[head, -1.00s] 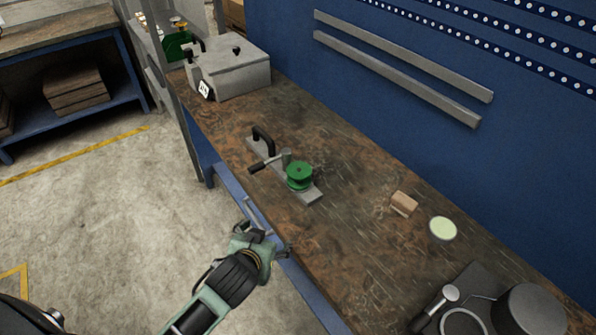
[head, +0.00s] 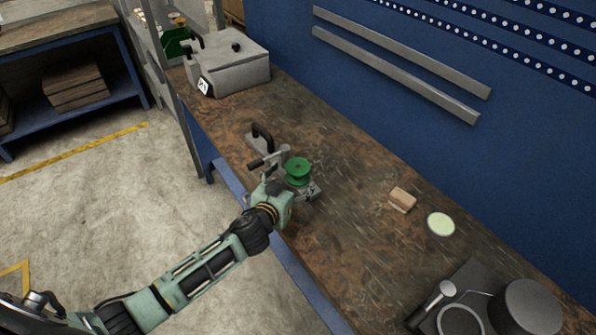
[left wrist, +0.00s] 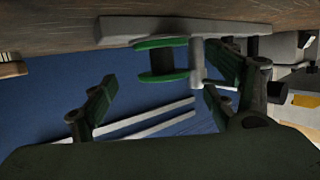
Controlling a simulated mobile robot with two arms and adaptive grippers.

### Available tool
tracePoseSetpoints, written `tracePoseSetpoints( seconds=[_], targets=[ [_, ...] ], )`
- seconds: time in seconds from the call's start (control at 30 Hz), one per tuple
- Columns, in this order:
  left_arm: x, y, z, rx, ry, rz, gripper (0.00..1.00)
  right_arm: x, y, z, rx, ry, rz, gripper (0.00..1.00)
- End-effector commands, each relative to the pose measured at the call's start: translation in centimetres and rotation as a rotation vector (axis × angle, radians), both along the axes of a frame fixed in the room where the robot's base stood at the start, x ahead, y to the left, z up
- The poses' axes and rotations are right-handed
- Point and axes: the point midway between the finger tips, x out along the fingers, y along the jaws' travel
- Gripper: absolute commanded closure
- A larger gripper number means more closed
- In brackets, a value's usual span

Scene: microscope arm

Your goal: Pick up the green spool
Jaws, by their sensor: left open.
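The green spool (head: 298,171) sits on a grey metal fixture plate (head: 255,146) on the workbench, beside a grey post with a black-handled lever. In the left wrist view the green spool (left wrist: 162,62) appears between and beyond the two fingers, near the plate (left wrist: 185,27). My left gripper (head: 290,180) is at the near side of the spool with its fingers apart, one toward the lever side and one toward the plate's near end. The left gripper (left wrist: 165,95) holds nothing in the left wrist view. My right gripper is not in view.
A wooden block (head: 402,199) and a pale green disc (head: 441,224) lie to the right on the bench. A grey lidded box (head: 232,70) stands at the back left. A dark round device (head: 528,310) sits at the lower right. The blue wall (head: 400,40) bounds the bench.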

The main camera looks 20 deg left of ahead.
Motion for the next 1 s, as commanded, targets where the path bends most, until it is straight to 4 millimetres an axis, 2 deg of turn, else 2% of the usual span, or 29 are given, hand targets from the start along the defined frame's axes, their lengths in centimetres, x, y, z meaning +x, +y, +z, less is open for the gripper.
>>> tracePoseSetpoints(
  seconds=[0.2,0.4,0.7,1.0],
  targets=[
    [2.5,0.2,-0.4,0.002,0.001,0.002,0.21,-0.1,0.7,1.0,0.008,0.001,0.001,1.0],
    [4.3,0.0,-1.2,0.001,0.0,0.002,0.21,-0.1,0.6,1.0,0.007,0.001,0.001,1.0],
    [4.5,0.0,-1.3,0.0,0.0,0.001,0.21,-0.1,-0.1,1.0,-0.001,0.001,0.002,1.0],
    [4.5,0.0,-1.3,0.0,0.001,0.001,0.46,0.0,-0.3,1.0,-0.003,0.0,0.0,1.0]
  ],
)
